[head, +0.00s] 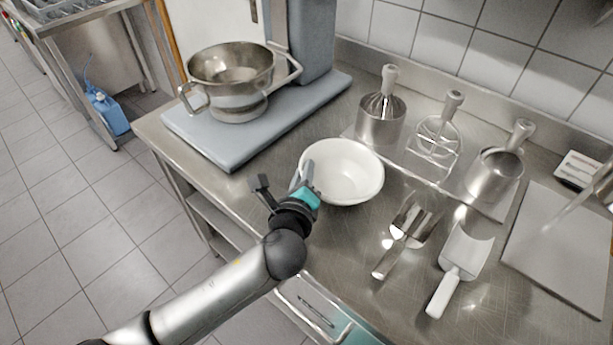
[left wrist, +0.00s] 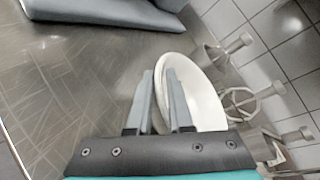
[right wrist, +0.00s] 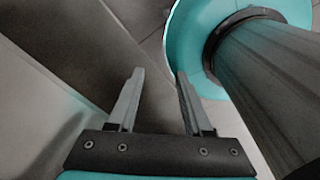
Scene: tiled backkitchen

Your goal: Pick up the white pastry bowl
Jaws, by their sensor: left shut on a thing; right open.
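The white pastry bowl (head: 348,172) stands upright on the steel counter in the head view, and it looks empty. My left gripper (head: 283,178) is at the bowl's left side. In the left wrist view the left gripper (left wrist: 162,92) is shut on the near rim of the white bowl (left wrist: 205,92), with one finger outside and one inside the wall. My right gripper (right wrist: 157,88) is open and empty in the right wrist view, away from the counter; it is not in the head view.
A mixer with a steel mixing bowl (head: 232,78) stands at the back left. A grey board (head: 565,245) lies further right.

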